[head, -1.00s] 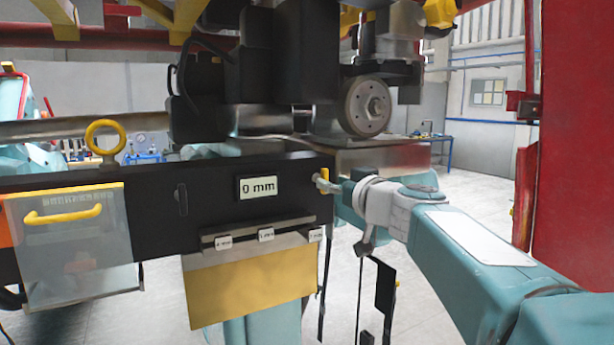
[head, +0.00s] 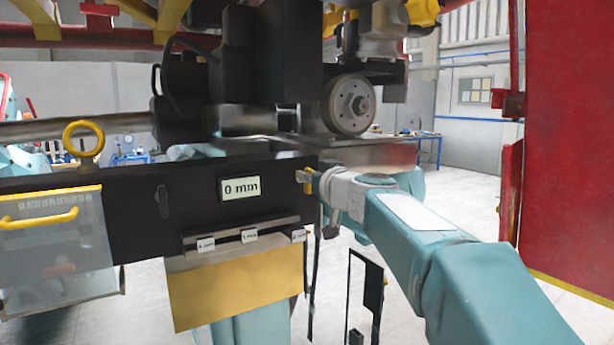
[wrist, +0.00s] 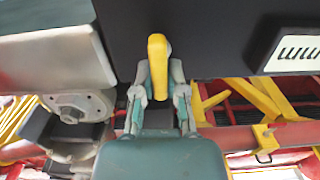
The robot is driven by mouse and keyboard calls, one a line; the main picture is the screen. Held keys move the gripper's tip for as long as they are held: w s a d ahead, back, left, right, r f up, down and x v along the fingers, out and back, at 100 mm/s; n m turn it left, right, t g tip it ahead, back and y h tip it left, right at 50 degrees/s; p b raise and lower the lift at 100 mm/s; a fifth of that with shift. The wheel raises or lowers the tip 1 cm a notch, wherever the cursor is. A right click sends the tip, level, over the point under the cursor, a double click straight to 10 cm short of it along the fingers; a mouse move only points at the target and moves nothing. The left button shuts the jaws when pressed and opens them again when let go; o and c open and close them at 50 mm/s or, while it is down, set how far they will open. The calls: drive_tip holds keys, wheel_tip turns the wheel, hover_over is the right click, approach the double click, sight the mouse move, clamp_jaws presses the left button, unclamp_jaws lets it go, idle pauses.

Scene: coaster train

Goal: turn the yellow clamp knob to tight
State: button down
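The yellow clamp knob (head: 308,182) is at the right end of the black beam in the head view. It is small there and partly covered by my gripper. In the wrist view the knob (wrist: 157,66) is an upright yellow lever against the dark beam face. My gripper (wrist: 159,72) has one finger on each side of it, very close to its sides. I cannot tell whether both fingers touch it. In the head view my gripper (head: 318,184) reaches the knob from the right. A display (head: 240,188) on the beam reads 0 mm.
A gauge strip with small labels (head: 249,236) and a brass-coloured plate (head: 236,288) hang below the beam. A clear guard with a yellow handle (head: 52,218) is at left. A grey wheel (head: 348,105) stands above the beam. A red post (head: 567,140) is at far right.

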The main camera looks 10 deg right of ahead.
drive_tip(key=shift+m, duration=0.3)
drive_tip(key=m, duration=0.4)
drive_tip(key=shift+d+f, duration=0.1)
drive_tip(key=shift+d, duration=0.2)
drive_tip(key=shift+w+d+f+m, duration=0.1)
drive_tip(key=shift+f+m, duration=0.15)
drive_tip(key=shift+m, duration=2)
drive_tip(key=shift+w+d+f+m, duration=0.15)
drive_tip(key=shift+f+m, duration=0.15)
drive_tip(key=shift+m, duration=1.9)
drive_tip(key=shift+s+d+f+m, duration=0.1)
drive_tip(key=shift+f+m, duration=0.15)
drive_tip(key=shift+m, duration=2)
drive_tip(key=shift+w, duration=0.1)
drive_tip(key=c, duration=0.7)
unclamp_jaws()
drive_tip(key=shift+d+r, duration=0.1)
drive_tip(key=shift+d, duration=0.05)
